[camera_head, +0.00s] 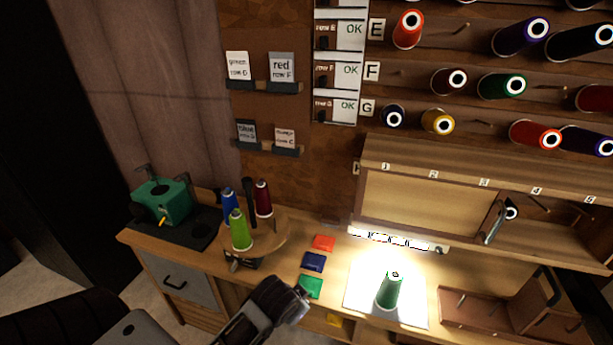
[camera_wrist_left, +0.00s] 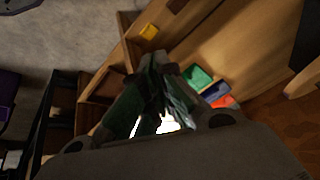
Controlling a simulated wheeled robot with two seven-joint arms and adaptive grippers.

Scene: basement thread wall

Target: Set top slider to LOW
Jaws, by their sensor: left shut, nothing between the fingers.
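A white panel (camera_head: 337,72) with rows labelled E, F and G hangs on the wall, and each of these rows reads OK. The panel's upper part is cut off by the top edge of the view, so I cannot see its topmost slider or any LOW mark. My left gripper (camera_head: 297,301) is low over the front of the workbench, well below the panel and close to the colored squares. It is shut and empty. Its dark fingers also show in the left wrist view (camera_wrist_left: 160,88). My right gripper is not in view.
A lit sheet (camera_head: 419,306) bears a green spool (camera_head: 390,290). A round spool stand (camera_head: 272,245) and a green device (camera_head: 161,202) stand on the left of the bench. Red, blue and green squares lie mid-bench. Pegged spools and a long wooden shelf (camera_head: 470,157) fill the right.

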